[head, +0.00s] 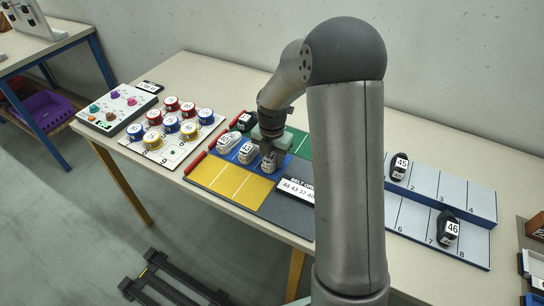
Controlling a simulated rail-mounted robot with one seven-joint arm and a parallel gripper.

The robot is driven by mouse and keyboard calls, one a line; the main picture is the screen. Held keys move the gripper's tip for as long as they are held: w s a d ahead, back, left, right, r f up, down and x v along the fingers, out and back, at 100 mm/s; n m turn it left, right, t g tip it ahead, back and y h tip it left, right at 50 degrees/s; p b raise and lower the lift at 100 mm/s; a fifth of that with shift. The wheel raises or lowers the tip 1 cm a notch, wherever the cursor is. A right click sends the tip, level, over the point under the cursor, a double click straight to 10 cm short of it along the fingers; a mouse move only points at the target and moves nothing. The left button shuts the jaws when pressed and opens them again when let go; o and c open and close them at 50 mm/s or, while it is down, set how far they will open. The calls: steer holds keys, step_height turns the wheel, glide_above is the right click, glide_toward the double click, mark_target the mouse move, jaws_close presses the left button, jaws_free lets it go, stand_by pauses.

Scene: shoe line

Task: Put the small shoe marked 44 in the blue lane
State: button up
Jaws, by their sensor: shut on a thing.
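My gripper (269,148) is shut on a small pale shoe (268,164), holding it at the blue lane (284,166). The mark on the held shoe is too small to read, and I cannot tell whether it touches the lane. Left of it, a white shoe marked 43 (246,152) stands at the blue lane. Another white shoe (224,142) stands further left; its number is unclear.
A dark shoe (245,120) stands behind, by the green lane (299,143). The yellow lane (240,184) in front is empty. A rack (424,183) at right holds shoes marked 45 (399,167) and 46 (448,229). Round tins (172,123) stand at left.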

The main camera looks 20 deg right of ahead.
steer(key=shift+f, duration=0.1)
steer(key=o, duration=1)
steer(key=shift+c, duration=0.2)
